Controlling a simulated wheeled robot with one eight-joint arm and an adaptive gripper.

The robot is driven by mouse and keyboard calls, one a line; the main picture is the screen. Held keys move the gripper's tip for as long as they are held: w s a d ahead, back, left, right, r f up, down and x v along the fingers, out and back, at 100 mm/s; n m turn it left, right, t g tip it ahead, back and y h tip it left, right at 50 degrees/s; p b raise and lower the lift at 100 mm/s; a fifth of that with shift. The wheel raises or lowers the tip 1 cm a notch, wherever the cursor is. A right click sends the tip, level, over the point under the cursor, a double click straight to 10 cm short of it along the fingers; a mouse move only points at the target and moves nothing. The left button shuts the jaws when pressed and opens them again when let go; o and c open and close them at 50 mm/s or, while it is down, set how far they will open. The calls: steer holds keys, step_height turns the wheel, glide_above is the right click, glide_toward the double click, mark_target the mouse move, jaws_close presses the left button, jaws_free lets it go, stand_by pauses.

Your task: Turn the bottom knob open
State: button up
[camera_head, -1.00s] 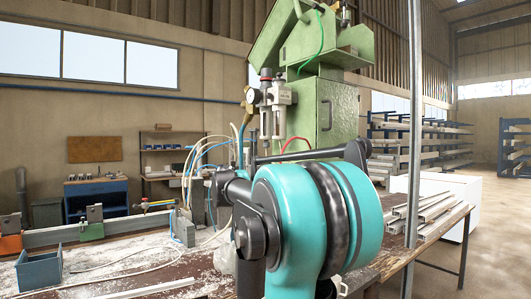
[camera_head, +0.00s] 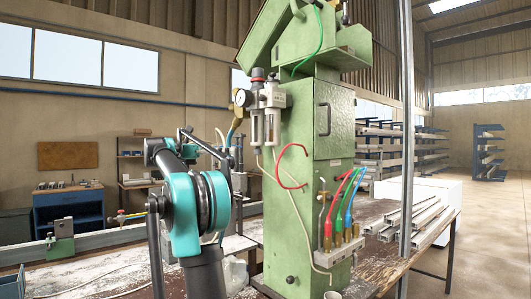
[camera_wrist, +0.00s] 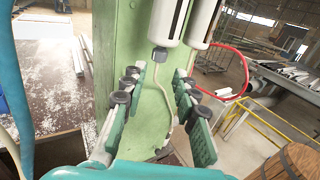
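The green cabinet (camera_head: 312,150) carries a filter-regulator unit (camera_head: 264,105) with a pressure gauge, a dark top knob (camera_head: 258,74) and two clear bowls. In the wrist view, the bowls (camera_wrist: 167,20) hang at the top, and a small grey fitting (camera_wrist: 161,55) sits under one bowl with a pale tube running down. A small black knob (camera_head: 290,280) shows low on the cabinet; I cannot tell which knob is the bottom one. My gripper (camera_wrist: 158,82) is open and empty, its fingers either side of the tube in the picture, with the fitting just beyond.
Red, green and blue hoses (camera_head: 340,205) rise from a fitting block on the cabinet. A red hose (camera_head: 291,165) loops beside the bowls. The dusty bench (camera_head: 95,270) has free room at left.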

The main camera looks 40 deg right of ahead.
mark_target(258, 151)
steer(key=x, duration=1.5)
steer(key=shift+c, duration=0.6)
jaws_close()
